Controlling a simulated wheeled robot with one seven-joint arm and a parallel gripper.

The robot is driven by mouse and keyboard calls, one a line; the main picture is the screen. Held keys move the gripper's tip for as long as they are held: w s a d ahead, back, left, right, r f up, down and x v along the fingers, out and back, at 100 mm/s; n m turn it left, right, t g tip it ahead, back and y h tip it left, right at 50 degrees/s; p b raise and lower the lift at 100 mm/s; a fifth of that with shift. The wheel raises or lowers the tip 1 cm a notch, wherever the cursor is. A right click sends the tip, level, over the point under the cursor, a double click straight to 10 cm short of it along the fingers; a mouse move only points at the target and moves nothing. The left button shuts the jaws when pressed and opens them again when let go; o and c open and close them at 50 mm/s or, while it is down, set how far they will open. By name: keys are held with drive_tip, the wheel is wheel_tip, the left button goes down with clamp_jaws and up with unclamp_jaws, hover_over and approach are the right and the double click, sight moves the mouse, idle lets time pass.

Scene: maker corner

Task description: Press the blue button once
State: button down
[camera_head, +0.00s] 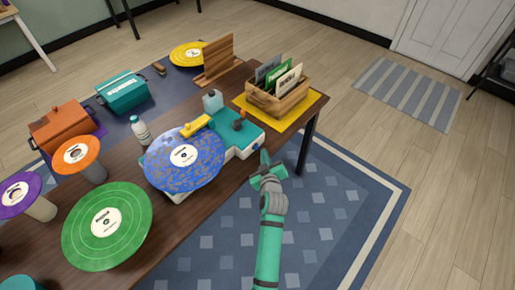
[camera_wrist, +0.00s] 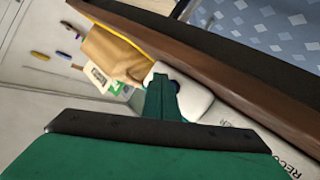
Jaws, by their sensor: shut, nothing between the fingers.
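A teal and white record player (camera_head: 241,130) with a blue speckled record (camera_head: 186,158) stands at the table's right front edge. My gripper (camera_head: 264,158) is shut and empty, just off that edge beside the player's right end. In the wrist view my shut fingers (camera_wrist: 160,92) point at the player's white end (camera_wrist: 196,101). A small dark blue spot (camera_wrist: 177,87) shows right by the fingertips, mostly hidden behind them. It may be the blue button; I cannot tell whether the fingers touch it.
A wooden crate of record sleeves (camera_head: 278,94) stands on a yellow mat (camera_head: 316,101) behind the player. A green record (camera_head: 107,226), orange record (camera_head: 78,155) and small bottle (camera_head: 140,130) are to its left. The dark table edge (camera_wrist: 225,75) runs close by my fingers.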

drive_tip(key=shift+w, duration=0.1)
idle(0.4)
drive_tip(key=shift+a, duration=0.15)
drive_tip(key=shift+w+a, duration=0.35)
drive_tip(key=shift+w, duration=0.05)
idle(0.9)
drive_tip(key=shift+w+a, duration=0.2)
drive_tip(key=shift+a, duration=0.1)
idle(0.3)
drive_tip(key=shift+s+d, duration=0.45)
drive_tip(key=shift+s, duration=0.2)
drive_tip(key=shift+s+d, duration=0.15)
drive_tip(key=shift+d, duration=0.15)
